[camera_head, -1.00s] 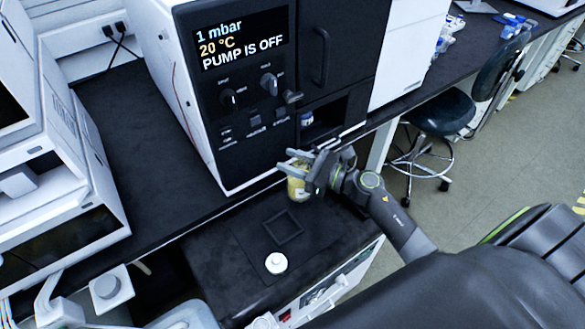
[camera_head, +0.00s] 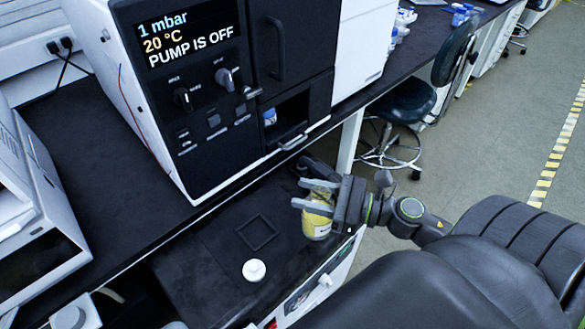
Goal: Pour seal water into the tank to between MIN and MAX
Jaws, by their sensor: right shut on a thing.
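My right gripper (camera_head: 318,196) is shut on a yellowish bottle (camera_head: 317,224) with a pale label. The bottle is held over the right side of the low black-topped unit, and the fingers hide its upper part. Whether it touches the surface I cannot tell. A round white cap (camera_head: 254,270) sits on the same black top, left of the bottle. A square black frame (camera_head: 258,232) lies behind the cap. I see no MIN or MAX marks. My left gripper is not in view.
A white instrument with a black front (camera_head: 205,95) stands on the bench; its display reads 1 mbar, 20 °C, PUMP IS OFF. A small container (camera_head: 270,117) sits in its open recess. A stool (camera_head: 403,101) stands at the right. A white device (camera_head: 35,215) is at the left.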

